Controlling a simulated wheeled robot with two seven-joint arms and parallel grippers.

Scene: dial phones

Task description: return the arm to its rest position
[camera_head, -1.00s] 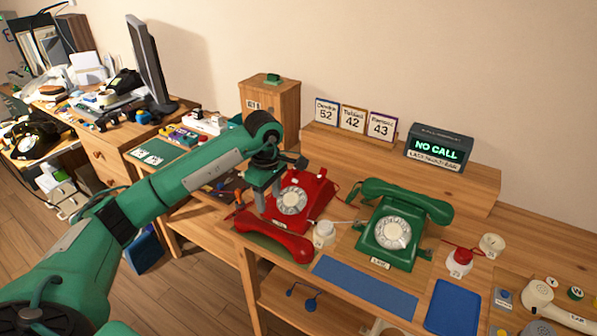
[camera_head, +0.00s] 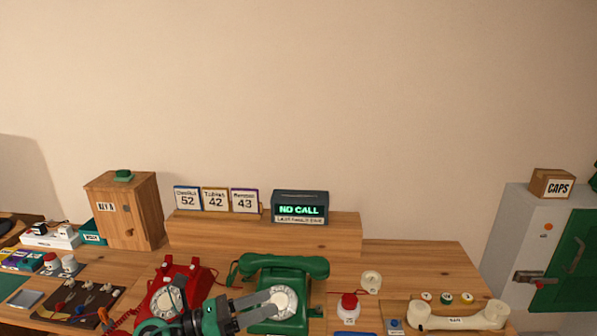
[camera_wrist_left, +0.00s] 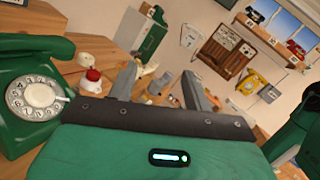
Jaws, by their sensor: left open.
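My left gripper (camera_head: 264,304) comes in at the bottom of the head view, its grey fingers overlapping the green dial phone near the dial. Whether they touch it cannot be told there. In the left wrist view the gripper (camera_wrist_left: 160,86) has its fingers spread with nothing between them. The green phone (camera_head: 305,288) has its handset lying across its cradle; it also shows in the left wrist view (camera_wrist_left: 35,95), to the left of the fingers. The red dial phone (camera_head: 197,284) stands to its left, partly hidden by my arm. My right gripper is in neither view.
A dark display (camera_head: 300,207) reads NO CALL on the wooden shelf (camera_head: 340,238), beside number cards 52, 42 and 43. A wooden box (camera_head: 125,212) stands left. A red button (camera_head: 348,302) and a cream handset (camera_head: 458,316) lie right. A grey cabinet (camera_head: 512,250) stands far right.

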